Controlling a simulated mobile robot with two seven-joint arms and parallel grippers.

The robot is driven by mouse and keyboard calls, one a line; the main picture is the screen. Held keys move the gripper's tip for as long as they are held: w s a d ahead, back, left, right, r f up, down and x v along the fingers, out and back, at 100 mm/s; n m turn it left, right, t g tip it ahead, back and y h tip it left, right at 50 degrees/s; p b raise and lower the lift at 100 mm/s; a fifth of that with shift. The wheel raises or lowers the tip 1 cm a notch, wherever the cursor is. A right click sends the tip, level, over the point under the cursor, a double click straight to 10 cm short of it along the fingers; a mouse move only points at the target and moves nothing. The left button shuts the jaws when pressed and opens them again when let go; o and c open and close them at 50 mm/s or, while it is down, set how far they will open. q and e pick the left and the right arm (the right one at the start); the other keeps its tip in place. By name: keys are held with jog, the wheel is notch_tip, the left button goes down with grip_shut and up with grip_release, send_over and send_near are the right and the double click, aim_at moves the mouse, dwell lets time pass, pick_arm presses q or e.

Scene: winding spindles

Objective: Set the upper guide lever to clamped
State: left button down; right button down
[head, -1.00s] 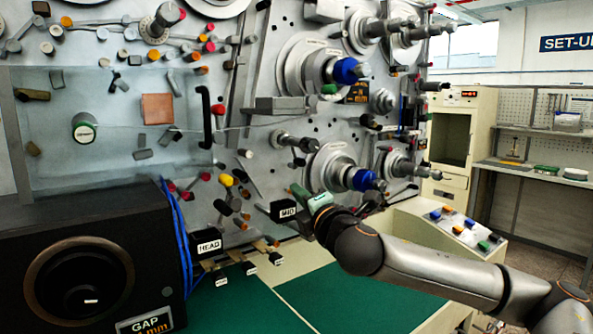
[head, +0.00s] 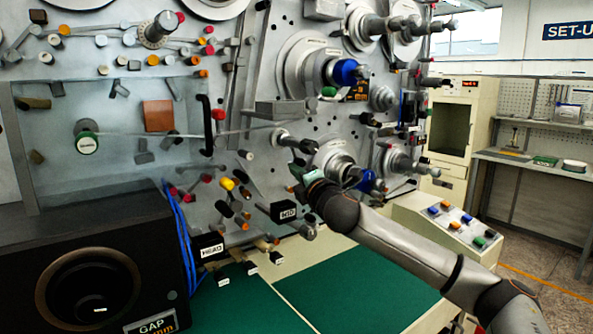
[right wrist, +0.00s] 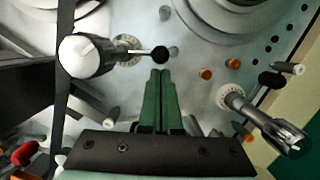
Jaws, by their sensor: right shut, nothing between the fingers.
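In the right wrist view, a short lever with a black ball knob (right wrist: 160,53) sticks out from a round dial plate (right wrist: 127,48) beside a grey cylindrical roller (right wrist: 85,55). My right gripper (right wrist: 160,72) has its green fingers together and empty, with the tips just short of the knob in the picture; I cannot tell whether they touch. In the head view, my right gripper (head: 298,170) is at the panel, just below the grey roller (head: 296,140). A second black knob (right wrist: 271,79) sits near another dial at the right of the wrist view. Clamp markings are too small to read.
A large spindle with a blue collar (head: 366,182) is close to the right of my gripper. The MID box (head: 284,212) and HEAD box (head: 207,247) lie below. The green mat (head: 345,295) has free room.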

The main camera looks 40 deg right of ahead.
jog(key=shift+d+n+t, duration=0.3)
jog(key=shift+d+n, duration=0.2)
jog(key=shift+n, duration=0.4)
jog(key=shift+s+d+r+n+t+y+p, duration=0.2)
jog(key=shift+d+r+n+t+y, duration=0.5)
jog(key=shift+n, duration=1.4)
jog(key=shift+s+d+r+n+t+y+p, duration=0.15)
jog(key=shift+d+n+y+p, duration=0.2)
jog(key=shift+d+n, duration=1.2)
jog(key=shift+d+r+n+t+y+p, duration=0.3)
jog(key=shift+r+n+y, duration=0.2)
jog(key=shift+n, duration=2.15)
